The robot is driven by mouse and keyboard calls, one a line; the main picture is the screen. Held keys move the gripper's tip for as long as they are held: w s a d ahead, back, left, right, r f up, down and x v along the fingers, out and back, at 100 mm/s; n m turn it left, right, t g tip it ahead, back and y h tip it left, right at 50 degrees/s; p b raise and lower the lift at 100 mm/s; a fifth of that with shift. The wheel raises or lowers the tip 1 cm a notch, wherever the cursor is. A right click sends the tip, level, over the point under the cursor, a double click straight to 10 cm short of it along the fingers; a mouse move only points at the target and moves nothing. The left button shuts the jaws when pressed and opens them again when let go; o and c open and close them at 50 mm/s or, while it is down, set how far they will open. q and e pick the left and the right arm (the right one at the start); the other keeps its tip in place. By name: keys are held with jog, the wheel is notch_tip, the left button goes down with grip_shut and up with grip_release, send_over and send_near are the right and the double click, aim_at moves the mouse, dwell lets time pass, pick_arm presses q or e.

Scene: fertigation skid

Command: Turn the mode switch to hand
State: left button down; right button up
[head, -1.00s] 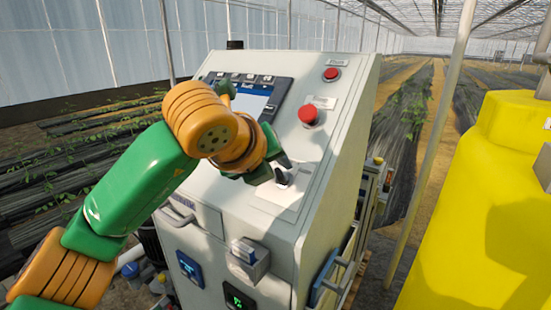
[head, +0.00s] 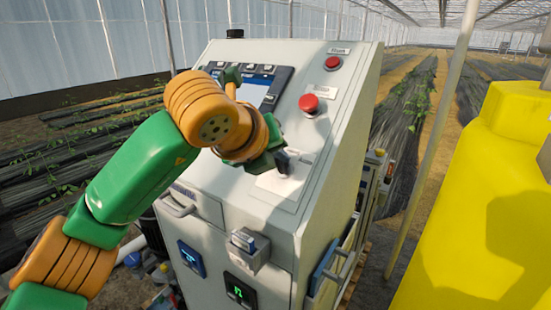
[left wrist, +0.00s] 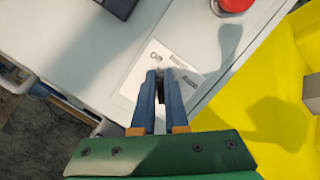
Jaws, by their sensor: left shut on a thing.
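The mode switch is a small dark knob (head: 283,163) on a pale label plate (head: 277,186) on the sloped face of the grey cabinet. My left gripper (head: 281,158) is at the knob and shut on it. In the left wrist view, the two blue fingers (left wrist: 160,76) point down at the label plate (left wrist: 133,83), with the dark knob mostly hidden between them. My right gripper is not in view.
Two red buttons sit above the switch, one lower (head: 309,104) and one higher (head: 333,63). A screen panel (head: 257,90) is partly behind my left arm. A large yellow tank (head: 480,200) stands at the right, apart from the cabinet (head: 225,285).

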pick_arm(q)
jog(key=shift+d+f+m+h+b, duration=0.15)
jog(key=shift+m+b, duration=0.1)
jog(key=shift+m, duration=0.35)
jog(key=shift+a+f+m+h+b, duration=0.1)
jog(key=shift+f+m+h+b, duration=0.1)
jog(key=shift+m, duration=0.4)
jog(key=shift+d+m, duration=0.1)
jog(key=shift+m, duration=0.8)
jog(key=shift+s+d+m+g+h, duration=0.15)
jog(key=shift+m+h, duration=0.15)
jog(key=shift+m, duration=0.75)
jog(key=shift+d+m+g+h, duration=0.15)
jog(key=shift+m+h, duration=0.1)
jog(key=shift+m, duration=0.8)
jog(key=c, duration=0.9)
grip_release()
jog(key=shift+c, duration=0.2)
jog(key=shift+a+r, duration=0.1)
jog(key=shift+r, duration=0.15)
